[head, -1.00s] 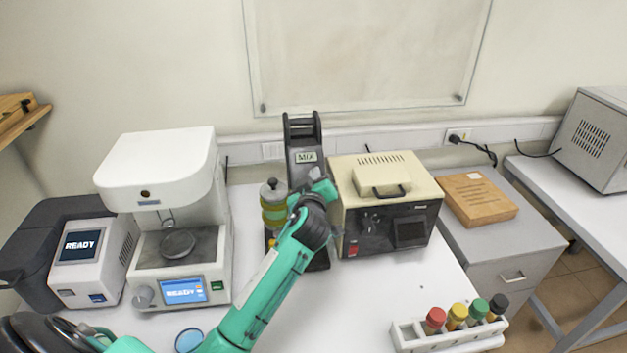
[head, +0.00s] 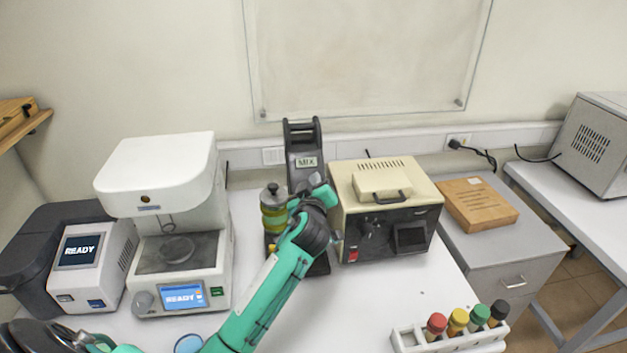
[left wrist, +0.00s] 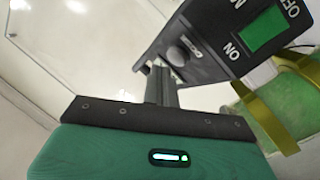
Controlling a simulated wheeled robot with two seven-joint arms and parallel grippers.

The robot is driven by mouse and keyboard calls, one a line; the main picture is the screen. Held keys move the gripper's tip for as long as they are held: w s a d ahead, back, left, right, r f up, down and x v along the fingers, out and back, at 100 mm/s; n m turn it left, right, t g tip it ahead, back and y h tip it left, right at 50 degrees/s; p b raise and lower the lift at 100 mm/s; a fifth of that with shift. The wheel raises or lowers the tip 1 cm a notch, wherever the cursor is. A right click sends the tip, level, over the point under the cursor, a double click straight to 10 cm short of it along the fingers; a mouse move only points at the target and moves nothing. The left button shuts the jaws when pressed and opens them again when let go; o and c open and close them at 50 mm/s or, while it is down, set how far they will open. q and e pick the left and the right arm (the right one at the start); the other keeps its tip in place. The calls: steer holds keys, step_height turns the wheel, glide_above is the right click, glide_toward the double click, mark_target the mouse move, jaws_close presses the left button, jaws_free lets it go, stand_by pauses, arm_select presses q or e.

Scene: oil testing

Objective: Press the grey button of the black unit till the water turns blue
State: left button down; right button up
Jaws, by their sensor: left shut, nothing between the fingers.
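The black unit (head: 302,135) stands upright at the back of the white table, with a MIX display on its front. A vessel (head: 271,198) with yellow-green contents stands at its left side. My left gripper (head: 318,182) is in front of the unit; the arm hides the unit's lower front. In the left wrist view, the unit's panel (left wrist: 212,62) shows a round grey button (left wrist: 178,54) and a green ON/OFF switch (left wrist: 263,32). The shut, empty fingers (left wrist: 160,75) point at the panel close beside the button; I cannot tell whether they touch it. My right gripper is not in view.
A beige instrument (head: 388,205) stands close at the unit's right. A white instrument (head: 175,220) and a grey READY device (head: 95,265) stand at the left. A rack (head: 450,342) of capped bottles is at the front right. The table's middle right is clear.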

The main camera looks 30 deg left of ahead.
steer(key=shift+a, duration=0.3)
arm_select(q)
steer(key=shift+f, duration=0.1)
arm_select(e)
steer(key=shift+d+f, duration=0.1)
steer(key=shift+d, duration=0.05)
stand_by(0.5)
arm_select(q)
steer(key=shift+w+a+f+b, duration=0.2)
steer(key=shift+w+b, duration=0.05)
steer(key=shift+b, duration=0.25)
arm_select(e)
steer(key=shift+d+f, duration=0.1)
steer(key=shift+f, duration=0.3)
